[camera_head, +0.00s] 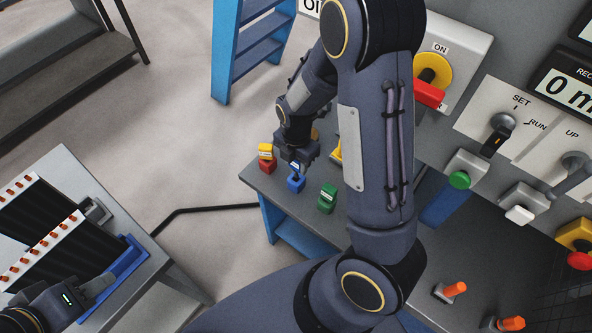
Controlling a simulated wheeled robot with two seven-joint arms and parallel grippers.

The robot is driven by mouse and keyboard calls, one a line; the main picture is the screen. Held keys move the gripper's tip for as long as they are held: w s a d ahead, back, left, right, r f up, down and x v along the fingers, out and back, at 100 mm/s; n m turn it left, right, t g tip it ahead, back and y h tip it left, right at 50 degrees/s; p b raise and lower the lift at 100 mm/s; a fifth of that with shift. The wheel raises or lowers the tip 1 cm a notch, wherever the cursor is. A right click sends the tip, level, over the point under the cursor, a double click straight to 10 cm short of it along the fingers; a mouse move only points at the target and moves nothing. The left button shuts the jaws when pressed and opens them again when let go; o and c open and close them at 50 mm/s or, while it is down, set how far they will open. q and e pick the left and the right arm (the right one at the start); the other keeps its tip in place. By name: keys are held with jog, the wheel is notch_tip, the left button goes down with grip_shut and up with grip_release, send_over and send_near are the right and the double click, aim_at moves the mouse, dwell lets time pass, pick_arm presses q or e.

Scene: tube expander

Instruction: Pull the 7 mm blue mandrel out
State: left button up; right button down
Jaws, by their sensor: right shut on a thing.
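My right gripper (297,163) points down at the small grey table (253,178). It is shut on the labelled top of the blue mandrel (294,168), which is partly hidden by the fingers. A blue block (296,185) shows directly below it; I cannot tell whether the two are apart. The label is too small to read. My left gripper (97,287) is at the lower left, by the blue edge of a rack; whether its jaws are open is not clear.
A yellow-topped red block (266,165) stands left of the blue one and a green block (328,200) right of it. A yellow piece is partly hidden behind my arm. The machine panel (530,125) with knobs and buttons fills the right. A rack of tubes (50,240) stands at left.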

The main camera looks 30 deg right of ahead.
jog(key=shift+r+p, duration=2.45)
jog(key=shift+r, duration=1)
